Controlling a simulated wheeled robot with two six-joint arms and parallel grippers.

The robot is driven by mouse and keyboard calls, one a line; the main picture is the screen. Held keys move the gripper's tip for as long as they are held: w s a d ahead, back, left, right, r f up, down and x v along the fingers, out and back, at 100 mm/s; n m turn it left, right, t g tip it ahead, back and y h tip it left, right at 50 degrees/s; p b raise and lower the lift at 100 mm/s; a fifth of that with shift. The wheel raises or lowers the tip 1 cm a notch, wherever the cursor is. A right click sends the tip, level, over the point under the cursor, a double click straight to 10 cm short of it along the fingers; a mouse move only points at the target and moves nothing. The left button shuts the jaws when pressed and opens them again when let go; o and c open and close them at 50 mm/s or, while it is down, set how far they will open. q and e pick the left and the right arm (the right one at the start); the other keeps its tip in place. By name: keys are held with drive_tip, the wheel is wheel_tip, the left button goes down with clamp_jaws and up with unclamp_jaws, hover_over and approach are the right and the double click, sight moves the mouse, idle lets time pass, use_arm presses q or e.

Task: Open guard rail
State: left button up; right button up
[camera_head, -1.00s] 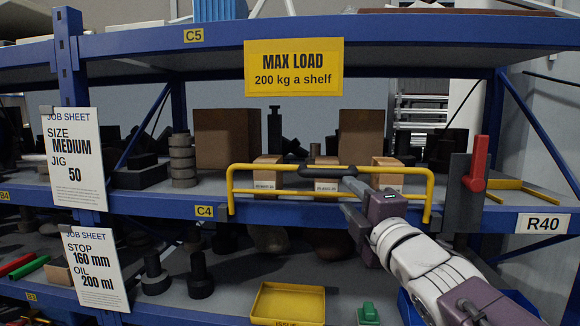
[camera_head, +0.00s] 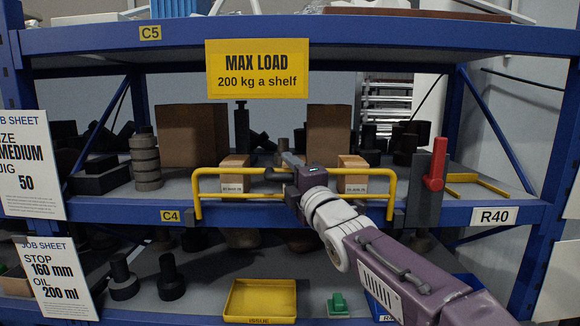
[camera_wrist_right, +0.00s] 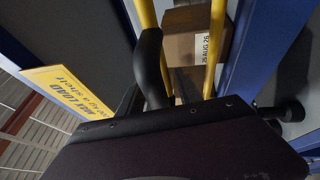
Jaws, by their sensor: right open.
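The yellow guard rail (camera_head: 226,196) stands across the front of the middle shelf, with two horizontal bars and upright ends. A red lever (camera_head: 438,160) stands upright on a dark grey post right of the rail. My left gripper is out of view.
Cardboard boxes (camera_head: 235,175) with labels sit behind the rail. A stack of dark discs (camera_head: 145,162) stands left of it. Below are a yellow tray (camera_head: 260,300) and a green block (camera_head: 338,304). Blue uprights (camera_head: 556,165) bound the rack.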

drive_tip(key=shift+s, duration=0.25)
drive_tip(key=c, duration=0.8)
drive_tip(key=shift+r, duration=0.1)
clamp_jaws()
